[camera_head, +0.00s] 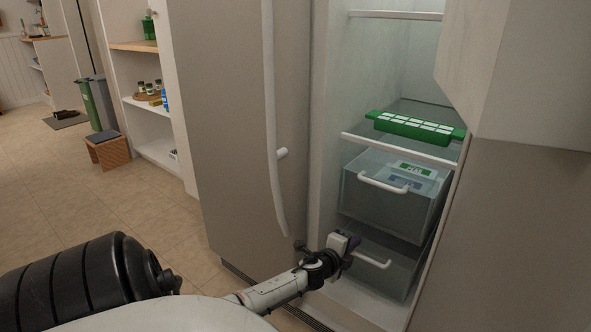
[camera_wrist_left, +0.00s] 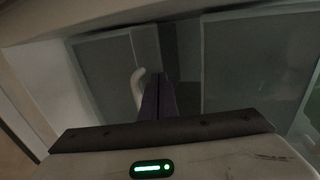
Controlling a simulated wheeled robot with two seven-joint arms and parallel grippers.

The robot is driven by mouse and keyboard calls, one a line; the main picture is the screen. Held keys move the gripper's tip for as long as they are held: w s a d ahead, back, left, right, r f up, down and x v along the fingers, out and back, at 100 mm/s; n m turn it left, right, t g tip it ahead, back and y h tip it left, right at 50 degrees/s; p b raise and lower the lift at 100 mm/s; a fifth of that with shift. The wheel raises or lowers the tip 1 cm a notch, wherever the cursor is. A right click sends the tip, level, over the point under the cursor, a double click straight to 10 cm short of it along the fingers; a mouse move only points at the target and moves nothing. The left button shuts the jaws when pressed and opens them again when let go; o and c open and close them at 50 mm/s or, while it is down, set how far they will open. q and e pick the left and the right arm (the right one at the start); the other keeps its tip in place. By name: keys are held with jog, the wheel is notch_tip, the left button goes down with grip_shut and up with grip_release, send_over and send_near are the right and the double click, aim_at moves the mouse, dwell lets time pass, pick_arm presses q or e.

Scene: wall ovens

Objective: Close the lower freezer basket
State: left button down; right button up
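The lower freezer basket (camera_head: 398,284) is a clear grey bin at the bottom of the open freezer, with a white bar handle (camera_head: 373,261) on its front. My left gripper (camera_head: 352,243) is at the left part of this basket's front, by the left end of the handle. In the left wrist view its dark fingers (camera_wrist_left: 158,96) are together, with nothing seen between them. The white handle (camera_wrist_left: 138,84) shows just left of them, beside the fingers and not between them. I cannot tell if the fingertips touch the basket. My right gripper is not in view.
The upper basket (camera_head: 372,209) with packages inside sits just above. A green ice tray (camera_head: 416,127) lies on the shelf over it. A tall door (camera_head: 230,120) with a long white handle stands left of the opening.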

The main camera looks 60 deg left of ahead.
pick_arm(q)
jog(key=shift+w+a+r, duration=0.15)
jog(key=shift+r, duration=0.15)
jog(key=f+p+v, duration=0.1)
jog(key=p+v, duration=0.3)
jog(key=v, duration=0.6)
jog(key=shift+s, duration=0.4)
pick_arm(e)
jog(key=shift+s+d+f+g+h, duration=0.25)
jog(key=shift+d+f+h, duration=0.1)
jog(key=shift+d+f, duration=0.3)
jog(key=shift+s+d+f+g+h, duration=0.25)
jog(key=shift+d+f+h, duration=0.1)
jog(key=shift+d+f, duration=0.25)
